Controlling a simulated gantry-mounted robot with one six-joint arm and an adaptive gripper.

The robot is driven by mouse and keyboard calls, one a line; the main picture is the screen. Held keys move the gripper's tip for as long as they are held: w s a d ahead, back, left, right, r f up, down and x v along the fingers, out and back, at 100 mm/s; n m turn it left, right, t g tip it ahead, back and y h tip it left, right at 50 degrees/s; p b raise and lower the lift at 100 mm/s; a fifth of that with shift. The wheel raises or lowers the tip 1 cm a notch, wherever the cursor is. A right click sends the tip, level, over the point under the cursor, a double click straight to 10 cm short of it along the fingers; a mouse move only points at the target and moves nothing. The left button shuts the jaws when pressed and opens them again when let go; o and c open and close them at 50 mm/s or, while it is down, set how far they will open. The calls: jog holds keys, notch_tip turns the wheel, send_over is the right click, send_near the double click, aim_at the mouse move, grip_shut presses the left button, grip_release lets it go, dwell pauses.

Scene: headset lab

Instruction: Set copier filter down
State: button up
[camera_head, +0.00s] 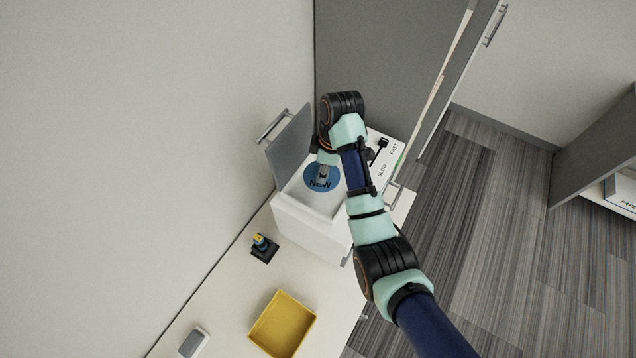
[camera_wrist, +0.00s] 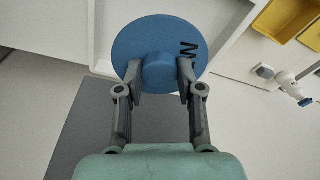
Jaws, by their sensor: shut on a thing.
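The copier filter is a round blue disc (camera_head: 315,180) with "NEW" printed on it and a raised knob in its middle. My gripper (camera_head: 323,172) is above it in the head view. In the wrist view my gripper (camera_wrist: 160,75) has its two fingers closed on the knob of the blue filter (camera_wrist: 135,42). The filter is over the open white copier box (camera_head: 300,222), whose grey lid (camera_head: 290,150) stands raised. I cannot tell whether the filter touches the inside of the box. Part of the lettering is hidden in the wrist view.
A yellow tray (camera_head: 282,323) sits on the white counter (camera_head: 225,295), with a small black-based yellow and blue item (camera_head: 263,247) near the wall. A grey-white device (camera_head: 194,342) lies at the lower left. A panel marked SLOW and FAST (camera_head: 391,160) with a black lever is right of the box.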

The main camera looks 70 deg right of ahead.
aim_at(329, 176)
jog(key=shift+f+p, duration=0.35)
jog(key=shift+f, duration=2.8)
jog(key=shift+f, duration=0.1)
jog(key=o, duration=1.1)
jog(key=shift+o, duration=0.2)
jog(key=r+p, duration=0.1)
jog(key=r, duration=0.3)
jog(key=s+r+p, duration=0.1)
jog(key=r+p, duration=0.1)
jog(key=r, duration=0.2)
jog(key=r+p, duration=0.2)
jog(key=r, duration=0.2)
jog(key=shift+s+d+r, duration=0.1)
jog(key=shift+s+d, duration=0.1)
jog(key=shift+s, duration=0.15)
